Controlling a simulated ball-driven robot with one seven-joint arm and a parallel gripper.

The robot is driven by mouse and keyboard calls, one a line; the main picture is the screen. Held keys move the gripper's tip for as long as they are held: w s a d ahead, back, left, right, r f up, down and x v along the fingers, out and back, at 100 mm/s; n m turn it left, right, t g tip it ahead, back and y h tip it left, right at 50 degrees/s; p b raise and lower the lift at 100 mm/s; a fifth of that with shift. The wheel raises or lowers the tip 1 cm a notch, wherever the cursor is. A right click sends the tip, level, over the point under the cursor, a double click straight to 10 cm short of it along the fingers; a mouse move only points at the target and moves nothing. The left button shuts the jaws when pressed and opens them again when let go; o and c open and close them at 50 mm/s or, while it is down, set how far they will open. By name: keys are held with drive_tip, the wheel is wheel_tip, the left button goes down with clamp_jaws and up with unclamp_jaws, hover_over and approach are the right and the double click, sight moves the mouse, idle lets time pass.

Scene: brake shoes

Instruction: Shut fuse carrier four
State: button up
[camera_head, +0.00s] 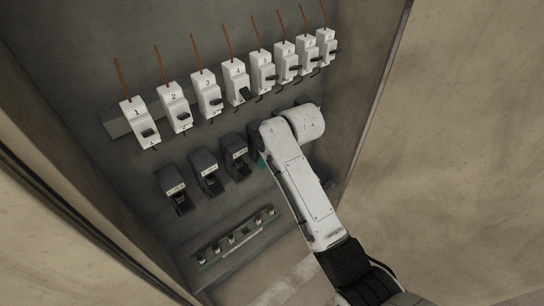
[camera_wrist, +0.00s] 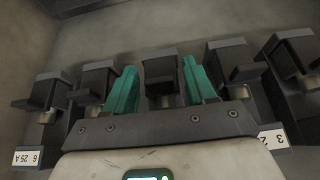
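Fuse carrier four (camera_wrist: 161,72) is a dark block with a brass-coloured part showing beneath it, in the middle of the wrist view. I take it as four from the labels 6 and 3 to its sides; its own label is hidden. My gripper (camera_wrist: 160,66) has its two teal fingers apart, one on each side of this carrier. Whether they touch it I cannot tell. In the head view my arm hides carrier four, and only a bit of teal on my gripper (camera_head: 262,161) shows, right of carrier three (camera_head: 235,157).
Neighbouring carriers stand close on both sides, left (camera_wrist: 96,78) and right (camera_wrist: 232,62). A row of white numbered breakers (camera_head: 207,93) with brown wires runs above. A terminal strip (camera_head: 235,238) lies below. The cabinet's side wall (camera_head: 375,90) is at the right.

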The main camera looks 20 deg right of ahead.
drive_tip(key=b+v, duration=0.1)
drive_tip(key=v, duration=0.9)
drive_tip(key=shift+s+r+b, duration=0.15)
drive_tip(key=shift+r+b, duration=0.15)
drive_tip(key=shift+r, duration=0.05)
drive_tip(key=shift+d, duration=0.15)
drive_tip(key=s+d+f+m+g+b, duration=0.2)
drive_tip(key=s+d+f, duration=0.1)
drive_tip(key=s+f, duration=1.5)
drive_tip(key=s+d+f+m+g+h+b, duration=0.1)
drive_tip(key=s+d+f, duration=0.1)
drive_tip(key=s, duration=0.7)
drive_tip(key=s+d+f+m+g+b, duration=0.1)
drive_tip(key=s+f, duration=0.3)
drive_tip(key=s, duration=0.5)
drive_tip(key=shift+d+h, duration=0.4)
drive_tip(key=shift+d, duration=0.15)
drive_tip(key=shift+f, duration=0.15)
drive_tip(key=shift+c, duration=0.2)
